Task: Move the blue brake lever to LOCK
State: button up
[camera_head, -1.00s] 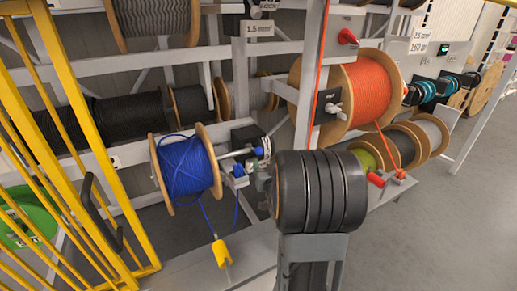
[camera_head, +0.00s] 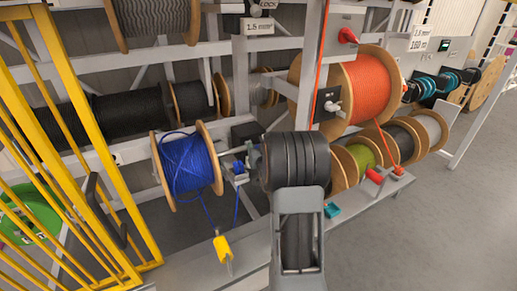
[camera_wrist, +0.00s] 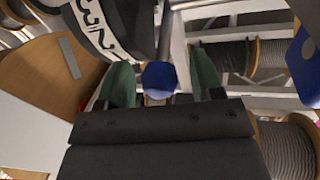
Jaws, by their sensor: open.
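A blue knob (camera_wrist: 158,78), apparently the end of the brake lever, shows in the wrist view between the two green fingers of my gripper (camera_wrist: 160,66). The fingers are apart, with a gap on each side of the knob; I cannot tell how far ahead of them it lies. In the head view my dark wrist hides most of the gripper and I cannot make out the lever. The blue cable reel (camera_head: 187,165) is just left of my wrist.
A dark part with a white marked band (camera_wrist: 95,25) hangs close above the left finger. A wooden flange (camera_wrist: 45,85) is left of it. The orange reel (camera_head: 362,88) stands right of my wrist, and a yellow fence (camera_head: 75,140) at left. The floor at right is clear.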

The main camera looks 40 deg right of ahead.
jog(key=shift+c, duration=0.3)
grip_shut()
jog(key=f+b, duration=0.1)
jog(key=b, duration=0.2)
jog(key=shift+f+t, duration=0.2)
jog(key=shift+t, duration=0.1)
jog(key=f+b, duration=0.1)
jog(key=b, duration=0.4)
jog(key=shift+s+t, duration=0.2)
jog(key=shift+t, duration=0.2)
jog(key=shift+s+f+b, duration=0.1)
jog(key=shift+f+b, duration=0.15)
jog(key=shift+b, duration=0.5)
jog(key=shift+c, duration=1.3)
grip_release()
jog(key=o, duration=0.3)
jog(key=shift+r, duration=0.1)
